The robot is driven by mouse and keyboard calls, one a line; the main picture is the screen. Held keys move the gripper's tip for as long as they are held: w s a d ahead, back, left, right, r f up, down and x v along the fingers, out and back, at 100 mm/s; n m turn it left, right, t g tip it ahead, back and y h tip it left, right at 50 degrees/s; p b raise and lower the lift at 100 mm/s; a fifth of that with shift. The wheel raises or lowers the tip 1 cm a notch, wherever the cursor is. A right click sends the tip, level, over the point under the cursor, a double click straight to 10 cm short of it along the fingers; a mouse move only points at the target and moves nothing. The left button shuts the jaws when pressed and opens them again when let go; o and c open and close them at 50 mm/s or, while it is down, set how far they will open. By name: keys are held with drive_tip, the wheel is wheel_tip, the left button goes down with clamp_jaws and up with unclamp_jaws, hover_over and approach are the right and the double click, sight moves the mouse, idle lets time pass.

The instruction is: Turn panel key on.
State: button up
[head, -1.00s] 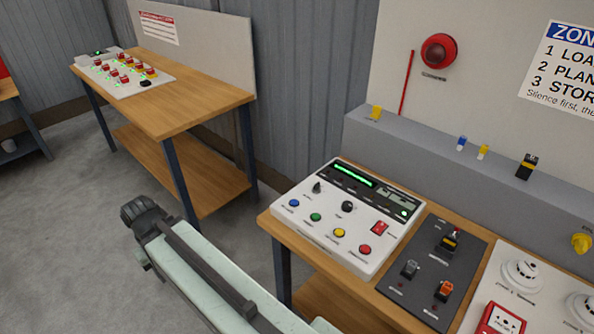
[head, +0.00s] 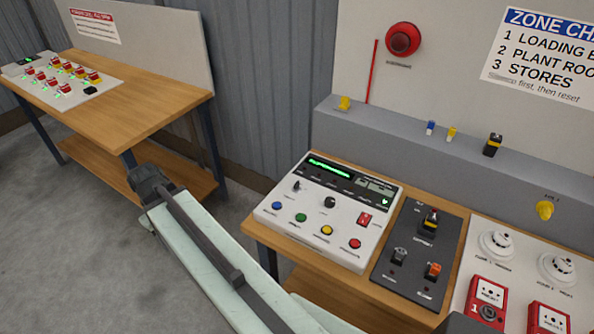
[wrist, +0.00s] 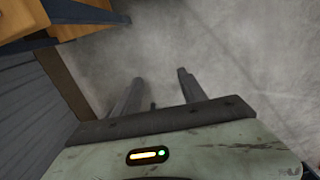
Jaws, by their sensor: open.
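The white control panel (head: 327,210) stands on the wooden bench, with a lit green display, coloured buttons, a red switch (head: 364,219) and two dark knobs. The upper left knob (head: 296,187) looks key-like, but its label is too small to read. My gripper shows in the wrist view (wrist: 155,90) with its two dark fingers apart and nothing between them, over bare floor. In the head view my arm reaches up from the bottom, left of the panel and apart from it; the fingers are not clear there.
A dark switch plate (head: 417,255) sits right of the panel. Red call points (head: 487,300) and white detectors (head: 497,243) are farther right. A grey ledge (head: 390,135) runs behind. Another table (head: 140,100) stands at the back left. The floor (head: 95,240) at left is clear.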

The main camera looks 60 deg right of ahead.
drive_tip(key=s+d+r+p, duration=0.2)
drive_tip(key=d+r, duration=0.3)
drive_tip(key=d, duration=0.5)
wheel_tip(320, 180, up, 7)
drive_tip(key=p, duration=0.8)
hover_over(297, 183)
drive_tip(key=shift+w+a+r, duration=0.1)
drive_tip(key=shift+w+r, duration=0.1)
drive_tip(key=shift+s, duration=0.2)
wheel_tip(297, 183, down, 8)
drive_tip(key=b, duration=0.8)
drive_tip(key=shift+w+f, duration=0.1)
